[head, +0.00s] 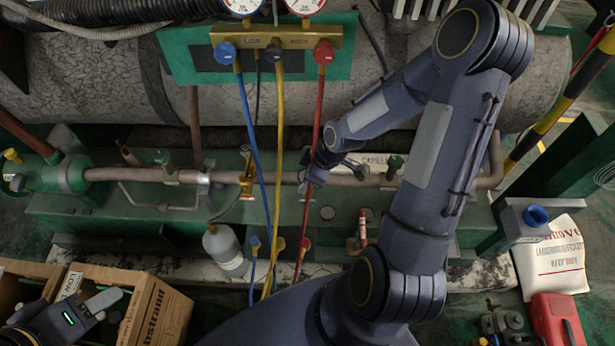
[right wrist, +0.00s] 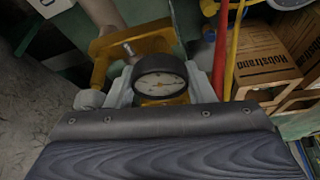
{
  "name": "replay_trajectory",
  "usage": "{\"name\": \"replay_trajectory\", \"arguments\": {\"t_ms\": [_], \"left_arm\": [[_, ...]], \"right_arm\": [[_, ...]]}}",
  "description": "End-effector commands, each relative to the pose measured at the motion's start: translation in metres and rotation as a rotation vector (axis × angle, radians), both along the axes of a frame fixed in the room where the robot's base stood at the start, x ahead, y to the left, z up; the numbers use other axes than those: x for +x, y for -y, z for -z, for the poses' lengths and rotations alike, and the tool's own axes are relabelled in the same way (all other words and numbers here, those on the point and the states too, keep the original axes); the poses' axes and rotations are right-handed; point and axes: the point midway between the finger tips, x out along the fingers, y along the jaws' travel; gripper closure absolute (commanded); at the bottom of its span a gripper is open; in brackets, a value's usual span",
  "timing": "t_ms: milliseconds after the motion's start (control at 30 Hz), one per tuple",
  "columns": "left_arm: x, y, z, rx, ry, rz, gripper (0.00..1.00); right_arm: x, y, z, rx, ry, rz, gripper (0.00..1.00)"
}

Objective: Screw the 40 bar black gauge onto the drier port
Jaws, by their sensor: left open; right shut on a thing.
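The black-rimmed gauge (right wrist: 162,80) with a white dial shows in the right wrist view. It sits between the pale fingers of my right gripper (right wrist: 160,95), which is shut on it. In the head view my right gripper (head: 318,170) is at the horizontal pipe, just right of the red hose, and the gauge cannot be made out there. A yellow bracket (right wrist: 135,45) is just behind the gauge in the right wrist view. I cannot tell which fitting is the drier port, or whether the gauge touches it. My left gripper (head: 100,303) is open at the lower left, by the boxes.
Blue (head: 252,140), yellow (head: 279,140) and red (head: 317,110) hoses hang from the manifold (head: 272,42) in front of the pipe. A grey bottle (head: 224,250) stands below. A white bag (head: 552,262) and red case (head: 556,318) are at right.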

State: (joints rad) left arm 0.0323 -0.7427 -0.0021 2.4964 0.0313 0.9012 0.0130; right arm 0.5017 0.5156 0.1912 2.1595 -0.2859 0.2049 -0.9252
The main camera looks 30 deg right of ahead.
Motion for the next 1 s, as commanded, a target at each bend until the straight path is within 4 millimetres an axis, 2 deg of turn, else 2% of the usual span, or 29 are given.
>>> {"name": "replay_trajectory", "arguments": {"t_ms": [233, 600, 633, 700, 800, 1000], "left_arm": [[0.0, 0.0, 0.004, 0.0, 0.0, 0.0, 0.52], [0.0, 0.0, 0.024, 0.0, 0.0, 0.0, 0.52], [0.0, 0.0, 0.021, 0.0, 0.0, 0.0, 0.52], [0.0, 0.0, 0.02, 0.0, 0.0, 0.0, 0.52], [0.0, 0.0, 0.02, 0.0, 0.0, 0.0, 0.52], [0.0, 0.0, 0.019, 0.0, 0.0, 0.0, 0.52]], "right_arm": [[-0.003, -0.002, 0.004, 0.002, -0.011, 0.012, 0.77], [-0.004, -0.002, 0.006, 0.0, -0.012, 0.174, 0.77], [-0.004, -0.001, 0.004, 0.001, -0.015, 0.173, 0.48], [-0.004, -0.001, 0.003, 0.001, -0.013, 0.172, 0.39], [-0.003, -0.001, 0.003, 0.001, -0.01, 0.172, 0.26], [-0.002, 0.0, 0.002, 0.001, -0.007, 0.172, 0.26]]}}
